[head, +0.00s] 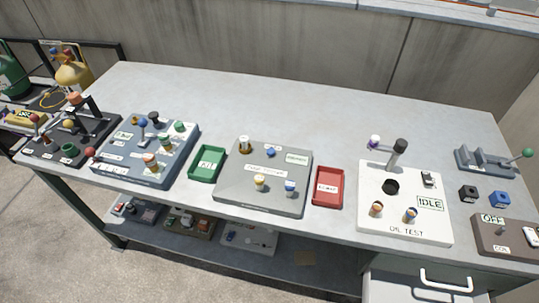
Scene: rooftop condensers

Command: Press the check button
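Neither of my grippers shows in the head view. No button label that I can read says "check". A grey box (230,190) sits in the middle of the bench, with a label too small to read for sure. It bears a blue-topped part (270,152), a cream-topped part (259,181), another blue-topped part (290,187) and a white upright piece with a brown base (244,145). A white tester (375,222) marked "OIL TEST" stands to its right, with a display (430,204) reading "IDLE" and a small black switch-like part (429,179).
A green tray (207,163) and a red tray (328,187) flank the grey box. A blue-grey board (110,170) with several fittings is at left. A brown box (490,233) reading "OFF" is at right. The bench's back strip (290,105) is clear.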

